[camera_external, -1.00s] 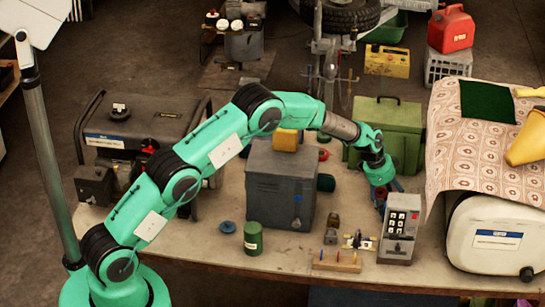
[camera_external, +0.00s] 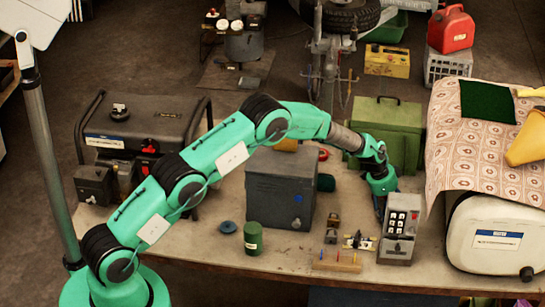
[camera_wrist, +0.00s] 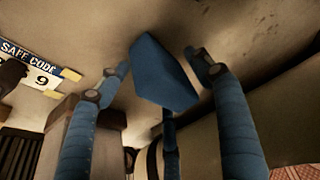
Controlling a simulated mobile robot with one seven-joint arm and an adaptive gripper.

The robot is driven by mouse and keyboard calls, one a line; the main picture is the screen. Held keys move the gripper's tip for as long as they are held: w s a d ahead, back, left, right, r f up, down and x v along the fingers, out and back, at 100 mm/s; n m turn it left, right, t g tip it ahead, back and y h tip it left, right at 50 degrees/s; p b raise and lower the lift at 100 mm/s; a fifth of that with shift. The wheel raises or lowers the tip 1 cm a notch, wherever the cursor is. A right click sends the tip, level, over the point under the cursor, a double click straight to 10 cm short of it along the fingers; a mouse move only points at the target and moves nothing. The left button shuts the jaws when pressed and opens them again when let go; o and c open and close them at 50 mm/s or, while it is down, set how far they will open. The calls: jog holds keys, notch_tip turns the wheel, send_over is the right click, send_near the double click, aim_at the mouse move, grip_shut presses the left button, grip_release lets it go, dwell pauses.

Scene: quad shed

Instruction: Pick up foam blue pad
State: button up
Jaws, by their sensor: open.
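The blue foam pad (camera_wrist: 162,72) is a small, flat-faced blue block on the tan tabletop in the wrist view. My gripper (camera_wrist: 153,76) is open, its blue fingers spread around the pad, with one at its left and one at its right. Another finger shows below the pad in that view. I see gaps between the side fingertips and the pad. In the external view, my gripper (camera_external: 380,206) is low at the table, just behind the grey keypad box (camera_external: 400,225). The pad cannot be made out in the external view.
The white jug (camera_external: 490,235) and patterned cloth (camera_external: 465,150) are to the right of the gripper. A green case (camera_external: 390,125) stands behind it, and a grey metal box (camera_external: 275,188) to its left. A safe-code card (camera_wrist: 28,65) lies at the left of the wrist view.

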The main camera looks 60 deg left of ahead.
jog(key=shift+w+d+f, duration=0.1)
jog(key=shift+f, duration=0.2)
dwell(0.4)
jog(key=c, duration=0.9)
